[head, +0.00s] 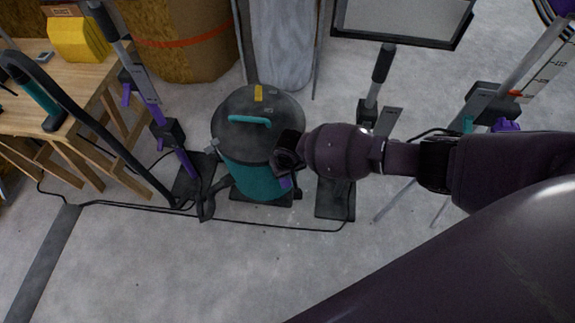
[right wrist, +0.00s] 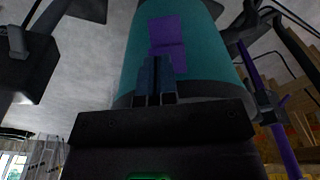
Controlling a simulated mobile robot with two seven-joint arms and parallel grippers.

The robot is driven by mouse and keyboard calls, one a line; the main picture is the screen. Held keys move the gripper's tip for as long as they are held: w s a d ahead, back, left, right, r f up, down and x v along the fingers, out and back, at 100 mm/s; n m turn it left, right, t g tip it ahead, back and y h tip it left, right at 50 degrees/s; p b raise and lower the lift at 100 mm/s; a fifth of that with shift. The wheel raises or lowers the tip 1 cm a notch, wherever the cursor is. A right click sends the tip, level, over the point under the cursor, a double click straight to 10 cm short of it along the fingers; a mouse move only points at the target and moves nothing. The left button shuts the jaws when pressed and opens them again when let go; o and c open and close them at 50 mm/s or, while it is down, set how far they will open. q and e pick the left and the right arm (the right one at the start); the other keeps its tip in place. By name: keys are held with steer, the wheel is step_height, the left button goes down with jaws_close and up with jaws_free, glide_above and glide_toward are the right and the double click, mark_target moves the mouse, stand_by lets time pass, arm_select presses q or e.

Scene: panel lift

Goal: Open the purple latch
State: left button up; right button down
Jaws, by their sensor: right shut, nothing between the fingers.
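The purple latch (right wrist: 168,32) is a flat purple piece on the side of the teal vacuum drum (right wrist: 205,60). In the head view a small part of the latch (head: 286,182) shows just below my right gripper (head: 290,166), on the front right side of the drum (head: 250,180). In the right wrist view my right gripper (right wrist: 155,68) is shut and empty. Its fingertips overlap the lower part of the latch; I cannot tell whether they touch it. My left gripper is not in view.
The drum has a dark lid (head: 235,105) with a teal handle (head: 250,121). Lift stands with dark bases (head: 335,200) flank it. A black hose (head: 100,130) and cable run at left, by a wooden table (head: 85,75).

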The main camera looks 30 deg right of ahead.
mark_target(289, 184)
steer(key=shift+s+r+t+p, duration=0.1)
steer(key=shift+s+t+p, duration=0.25)
steer(key=shift+t+p, duration=0.4)
steer(key=shift+s+f+t+p, duration=0.4)
steer(key=shift+s+f+t, duration=0.2)
steer(key=shift+t, duration=0.05)
steer(key=shift+s+a+f+t, duration=0.1)
steer(key=shift+s+f+t, duration=0.65)
steer(key=shift+f+t, duration=0.25)
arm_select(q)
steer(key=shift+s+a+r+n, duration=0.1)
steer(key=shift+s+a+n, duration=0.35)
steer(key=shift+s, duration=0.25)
arm_select(e)
steer(key=shift+s+f, duration=0.25)
steer(key=shift+f, duration=0.1)
steer(key=shift+s+f, duration=0.1)
steer(key=shift+f, duration=0.05)
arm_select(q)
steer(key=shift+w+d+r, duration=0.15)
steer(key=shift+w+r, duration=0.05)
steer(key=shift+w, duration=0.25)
arm_select(e)
steer(key=shift+w, duration=0.2)
steer(key=shift+w+r, duration=0.2)
steer(key=shift+w, duration=0.45)
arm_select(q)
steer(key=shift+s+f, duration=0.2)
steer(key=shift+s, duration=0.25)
